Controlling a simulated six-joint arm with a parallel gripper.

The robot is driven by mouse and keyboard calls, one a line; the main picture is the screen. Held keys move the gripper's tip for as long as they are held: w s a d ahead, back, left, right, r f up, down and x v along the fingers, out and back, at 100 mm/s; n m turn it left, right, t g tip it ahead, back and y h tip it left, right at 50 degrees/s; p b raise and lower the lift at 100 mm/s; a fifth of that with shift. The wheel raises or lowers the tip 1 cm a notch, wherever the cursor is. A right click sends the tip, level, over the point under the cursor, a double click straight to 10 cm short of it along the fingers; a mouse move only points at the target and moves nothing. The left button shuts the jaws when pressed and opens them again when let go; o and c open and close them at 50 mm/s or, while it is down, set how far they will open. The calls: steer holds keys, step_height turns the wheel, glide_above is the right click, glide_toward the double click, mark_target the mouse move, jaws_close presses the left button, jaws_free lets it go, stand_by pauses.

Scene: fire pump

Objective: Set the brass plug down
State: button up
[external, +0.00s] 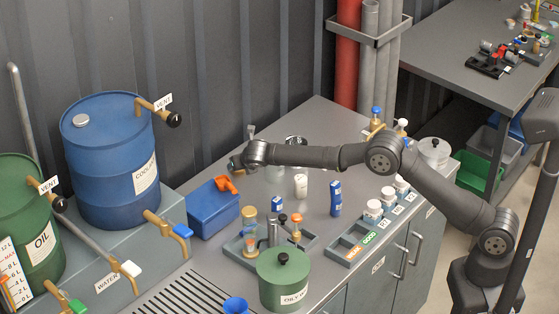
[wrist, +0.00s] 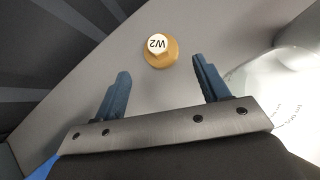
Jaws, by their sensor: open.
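The brass plug (wrist: 172,56), a hex piece with a white top marked W2, sits on the grey bench top in the wrist view. My gripper (wrist: 160,70) is open, with its two blue-grey fingers spread wide. The plug shows just beyond the fingertips, roughly midway between them, with bare bench visible around it and no finger touching it. In the external view my gripper (external: 238,163) is over the back left of the bench, by the wall. I cannot make out the plug there.
A blue box (external: 212,212) with an orange item on it stands just in front of my gripper. A clear glass vessel (wrist: 275,95) is close to the right finger. The blue drum (external: 112,165) stands left. Jars, bottles and a tray crowd the bench front.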

steer(key=v, duration=0.6)
steer(key=shift+s+r, duration=0.1)
stand_by(0.5)
steer(key=x, duration=1.2)
stand_by(0.4)
